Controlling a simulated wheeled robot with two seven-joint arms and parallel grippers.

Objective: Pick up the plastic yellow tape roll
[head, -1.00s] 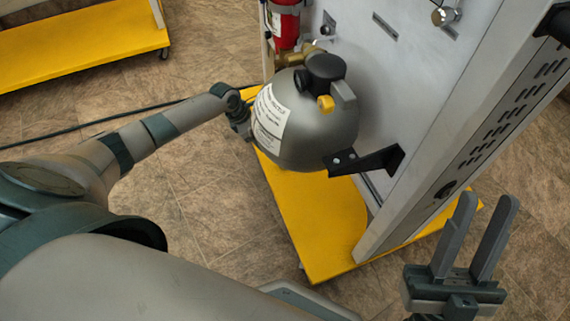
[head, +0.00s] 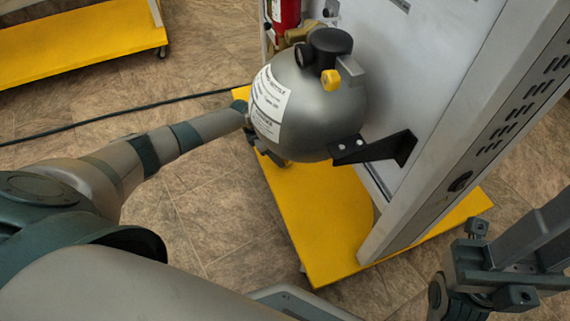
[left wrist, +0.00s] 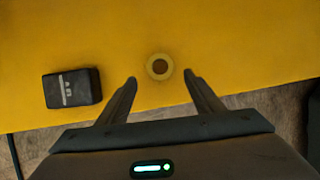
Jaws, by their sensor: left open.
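The yellow tape roll (left wrist: 148,67) lies flat on the yellow base plate (left wrist: 225,45) in the left wrist view, a small ring with a dark centre. My left gripper (left wrist: 159,77) is open, and in that view its two fingertips sit either side of the roll's near edge. Nothing is between the fingers that I can see as held; the height gap to the roll cannot be told. In the head view my left gripper (head: 266,152) is partly hidden behind the grey tank, and the roll is hidden. My right gripper (head: 535,245) is open at the right edge, its fingertips out of frame.
A black box (left wrist: 72,88) with white marks lies left of the roll. The round grey tank (head: 325,110) with a black bracket (head: 375,150) overhangs the yellow base (head: 315,215). A tall grey panel (head: 430,80) rises to the right. Open tiled floor (head: 215,215) lies left.

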